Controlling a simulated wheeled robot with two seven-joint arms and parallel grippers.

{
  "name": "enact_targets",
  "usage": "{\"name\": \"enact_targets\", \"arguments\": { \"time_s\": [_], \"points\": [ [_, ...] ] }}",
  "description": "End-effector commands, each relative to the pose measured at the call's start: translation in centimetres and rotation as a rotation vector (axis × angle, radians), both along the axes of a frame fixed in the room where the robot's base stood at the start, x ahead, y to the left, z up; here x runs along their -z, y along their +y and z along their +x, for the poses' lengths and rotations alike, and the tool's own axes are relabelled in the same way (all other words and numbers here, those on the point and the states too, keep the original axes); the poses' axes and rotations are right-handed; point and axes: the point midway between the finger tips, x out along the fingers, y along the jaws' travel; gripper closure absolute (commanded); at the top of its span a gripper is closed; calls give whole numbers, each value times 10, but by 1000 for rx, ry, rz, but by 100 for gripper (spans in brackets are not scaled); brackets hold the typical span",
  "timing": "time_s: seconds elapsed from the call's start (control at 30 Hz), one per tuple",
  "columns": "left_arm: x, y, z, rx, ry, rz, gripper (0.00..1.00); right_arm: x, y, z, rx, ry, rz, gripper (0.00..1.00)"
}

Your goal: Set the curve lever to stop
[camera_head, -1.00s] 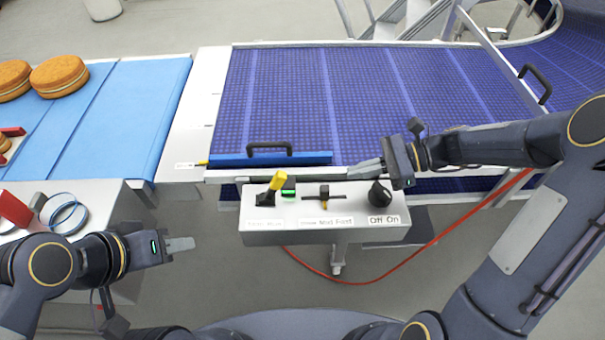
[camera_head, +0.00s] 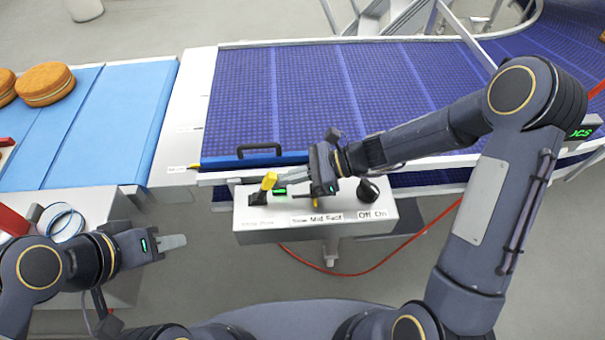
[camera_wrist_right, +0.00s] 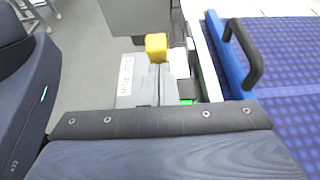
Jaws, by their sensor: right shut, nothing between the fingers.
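The lever with the yellow knob (camera_head: 269,181) stands at the left end of the grey control box (camera_head: 290,237), its handle leaning up and to the right from a black base. The yellow knob also shows in the right wrist view (camera_wrist_right: 156,45), just beyond the fingertips. My right gripper (camera_head: 277,184) is shut and empty, its tips close to the knob's right side; I cannot tell whether they touch. The label below the lever is too small to read fully. My left gripper (camera_head: 184,241) hangs left of the box, away from it; its finger gap is not visible.
A green light (camera_head: 280,191) sits beside the lever. A "Slow Mid Fast" control, partly hidden by my right gripper, and a black "Off On" knob (camera_head: 368,190) are further right. The blue bar with a black handle (camera_head: 258,150) lies behind the box, along the purple conveyor (camera_head: 300,90).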

Motion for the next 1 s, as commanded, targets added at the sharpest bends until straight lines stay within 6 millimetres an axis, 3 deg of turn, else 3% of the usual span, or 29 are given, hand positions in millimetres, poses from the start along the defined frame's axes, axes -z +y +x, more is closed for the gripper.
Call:
{"name": "enact_targets", "arguments": {
  "time_s": [0.57, 1.0],
  "points": [
    [-1, 0, 0, 0, 0, 0, 64, -4, 4, 0, 0, -1, 0, 100],
    [-1, 0, 0, 0, 0, 0, 64, -24, 35, 0, -2, -2, 1, 100]
  ]
}}
